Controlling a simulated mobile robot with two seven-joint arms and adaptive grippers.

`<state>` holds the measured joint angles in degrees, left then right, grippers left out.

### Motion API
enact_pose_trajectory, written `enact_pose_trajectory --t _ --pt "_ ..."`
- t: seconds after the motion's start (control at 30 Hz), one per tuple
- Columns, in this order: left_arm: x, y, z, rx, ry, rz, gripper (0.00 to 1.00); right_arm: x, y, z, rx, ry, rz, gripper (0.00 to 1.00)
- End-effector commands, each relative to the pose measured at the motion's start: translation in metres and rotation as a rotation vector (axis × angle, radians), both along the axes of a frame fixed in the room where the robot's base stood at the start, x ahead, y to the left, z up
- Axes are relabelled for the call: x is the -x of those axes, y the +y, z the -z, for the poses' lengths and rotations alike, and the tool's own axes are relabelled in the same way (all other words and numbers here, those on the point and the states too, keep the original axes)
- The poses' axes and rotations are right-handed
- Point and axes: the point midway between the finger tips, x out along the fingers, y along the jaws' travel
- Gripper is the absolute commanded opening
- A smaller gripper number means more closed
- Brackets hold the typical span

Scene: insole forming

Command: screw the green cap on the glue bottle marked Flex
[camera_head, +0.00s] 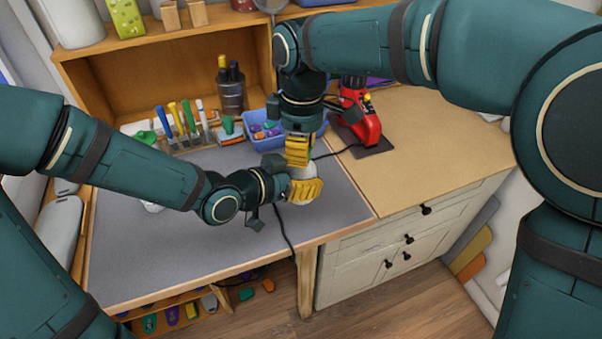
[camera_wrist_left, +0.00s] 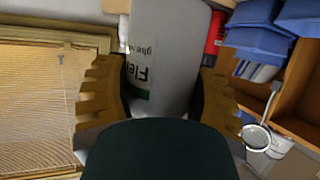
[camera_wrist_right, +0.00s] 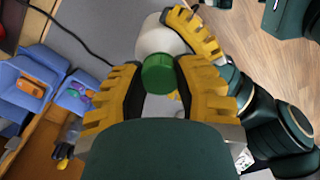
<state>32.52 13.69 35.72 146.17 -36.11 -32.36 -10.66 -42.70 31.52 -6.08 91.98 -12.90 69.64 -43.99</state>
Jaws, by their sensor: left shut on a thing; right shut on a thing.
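The white glue bottle (camera_wrist_left: 172,40) stands between the fingers of my left gripper (camera_wrist_left: 164,85); its label reads "Fle", partly cut off, and "glue". In the head view my left gripper (camera_head: 303,190) is shut on it over the grey mat. My right gripper (camera_head: 298,152) is just above, pointing down at the bottle. In the right wrist view the green cap (camera_wrist_right: 158,74) lies between the right gripper's fingers (camera_wrist_right: 160,88), with the bottle (camera_wrist_right: 157,38) directly beyond it. The cap is in line with the bottle's top; I cannot tell whether threads are engaged. The head view hides the cap.
Close behind the grippers are a blue bin (camera_head: 262,142) of small coloured parts and a red machine (camera_head: 358,112) on a dark base. A tool rack (camera_head: 185,138) stands at the back left. A dark cable crosses the mat. The front of the mat (camera_head: 200,255) is clear.

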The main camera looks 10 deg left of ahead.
Motion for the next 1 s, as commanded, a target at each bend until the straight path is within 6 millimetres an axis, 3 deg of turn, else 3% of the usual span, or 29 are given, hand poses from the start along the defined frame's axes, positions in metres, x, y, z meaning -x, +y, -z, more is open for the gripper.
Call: enact_pose_trajectory --t 0.2,0.23,0.3,0.77,1.0 --pt "0.0 0.0 -0.001 0.001 -0.002 0.0 0.0 0.0 0.0 0.0 0.0 0.0 -0.001 0.0" --pt "0.0 0.0 -0.001 0.001 -0.002 0.0 0.0 0.0 0.0 0.0 0.0 0.0 -0.002 0.39" --pt "0.0 0.0 -0.001 0.001 -0.002 0.0 0.0 0.0 0.0 0.0 0.0 0.0 -0.002 0.57" --pt "-0.001 0.001 0.0 0.001 0.0 -0.003 0.0 0.002 0.002 -0.002 -0.002 0.003 -0.007 0.57" --pt "0.0 0.001 0.002 -0.001 0.007 -0.004 0.0 0.002 0.003 -0.03 -0.009 -0.001 -0.009 0.57"
